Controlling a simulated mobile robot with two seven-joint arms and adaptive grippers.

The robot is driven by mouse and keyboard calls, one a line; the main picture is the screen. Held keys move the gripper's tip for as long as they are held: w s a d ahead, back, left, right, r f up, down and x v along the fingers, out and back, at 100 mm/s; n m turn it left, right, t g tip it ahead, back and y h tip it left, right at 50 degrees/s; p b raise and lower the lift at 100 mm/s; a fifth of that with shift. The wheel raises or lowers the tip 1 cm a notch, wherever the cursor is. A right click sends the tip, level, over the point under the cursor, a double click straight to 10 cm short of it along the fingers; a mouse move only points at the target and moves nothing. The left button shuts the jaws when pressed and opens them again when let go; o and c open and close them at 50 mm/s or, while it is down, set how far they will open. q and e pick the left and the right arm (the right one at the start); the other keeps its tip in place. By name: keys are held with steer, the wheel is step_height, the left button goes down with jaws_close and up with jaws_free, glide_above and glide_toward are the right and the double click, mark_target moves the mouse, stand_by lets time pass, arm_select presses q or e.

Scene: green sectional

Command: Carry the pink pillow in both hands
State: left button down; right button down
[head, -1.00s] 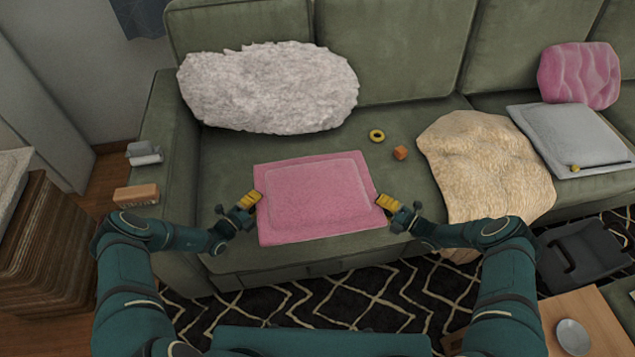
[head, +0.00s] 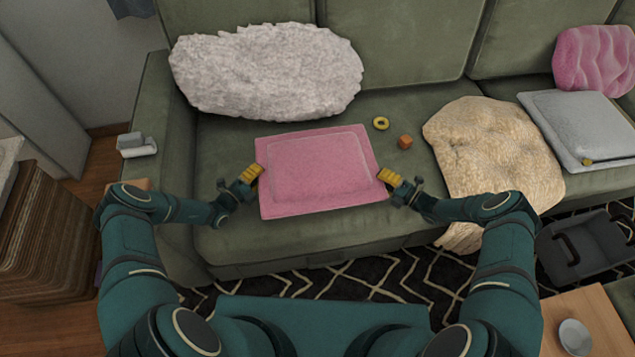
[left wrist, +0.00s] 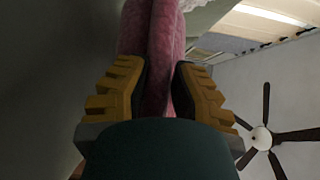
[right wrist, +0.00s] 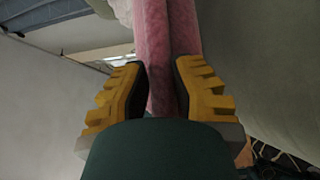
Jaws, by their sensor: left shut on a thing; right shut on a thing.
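The pink pillow (head: 318,168) is flat and rectangular, held level between my two grippers in front of the green sofa seat. My left gripper (head: 254,174) is shut on its left edge, and my right gripper (head: 385,178) is shut on its right edge. In the left wrist view the pillow edge (left wrist: 160,50) lies between the yellow fingers (left wrist: 160,95). In the right wrist view the opposite edge (right wrist: 168,50) is pinched between the fingers (right wrist: 160,95). The pillow's underside is hidden in the head view.
A fluffy white pillow (head: 268,72), a yellow ring (head: 380,123), an orange cube (head: 405,142), a beige blanket (head: 490,150), a grey cushion (head: 580,125) and another pink cushion (head: 595,58) are on the sofa (head: 225,150). A wooden table (head: 590,320) stands at the lower right.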

arm_select(q)
steer(key=shift+f, duration=0.1)
arm_select(e)
steer(key=shift+f, duration=0.1)
